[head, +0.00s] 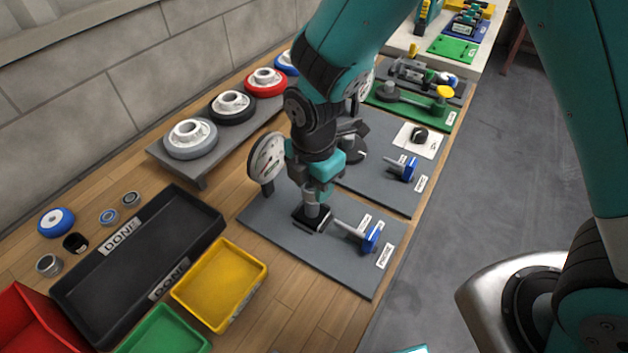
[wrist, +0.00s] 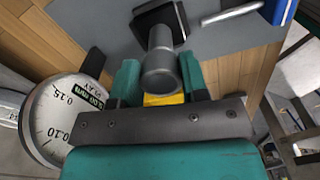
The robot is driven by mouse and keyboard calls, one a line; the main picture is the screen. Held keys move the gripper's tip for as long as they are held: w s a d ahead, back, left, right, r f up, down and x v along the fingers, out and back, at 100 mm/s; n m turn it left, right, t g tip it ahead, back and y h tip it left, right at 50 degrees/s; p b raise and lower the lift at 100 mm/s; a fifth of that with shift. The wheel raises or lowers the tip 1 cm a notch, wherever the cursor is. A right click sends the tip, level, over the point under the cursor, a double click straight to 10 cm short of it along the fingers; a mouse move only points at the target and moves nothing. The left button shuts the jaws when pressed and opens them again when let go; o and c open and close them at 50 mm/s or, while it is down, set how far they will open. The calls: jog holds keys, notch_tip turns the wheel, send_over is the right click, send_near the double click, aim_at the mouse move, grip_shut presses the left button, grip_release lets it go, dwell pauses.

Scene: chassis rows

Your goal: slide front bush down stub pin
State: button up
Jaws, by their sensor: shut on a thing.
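My gripper (head: 315,188) is low over the near grey board, pointing down. In the wrist view its teal fingers (wrist: 160,83) close around a grey cylindrical bush (wrist: 160,72). A lighter grey stub (wrist: 160,38), which looks like the stub pin, shows beyond the bush and meets a black square base (wrist: 151,17). In the head view the black base (head: 311,221) rests on the board, with a grey cylinder (head: 311,208) between it and the fingers. The bush and stub appear in line, but I cannot tell how far the bush is around the pin.
A dial gauge (head: 267,158) stands close left of my gripper. A blue-headed silver pin (head: 370,238) lies just right of the base. A black DONE tray (head: 135,262) and yellow tray (head: 222,285) sit to the left. Wheels stand on a grey rack (head: 205,160) behind.

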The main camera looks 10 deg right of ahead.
jog(key=shift+f+b, duration=0.6)
jog(key=shift+f, duration=0.5)
dwell(1.0)
jog(key=shift+f+b, duration=0.35)
jog(key=shift+f, duration=0.3)
jog(key=o, duration=1.1)
jog(key=shift+c, duration=0.2)
jog(key=shift+r, duration=0.15)
notch_tip(320, 180, up, 17)
jog(key=shift+r, duration=0.1)
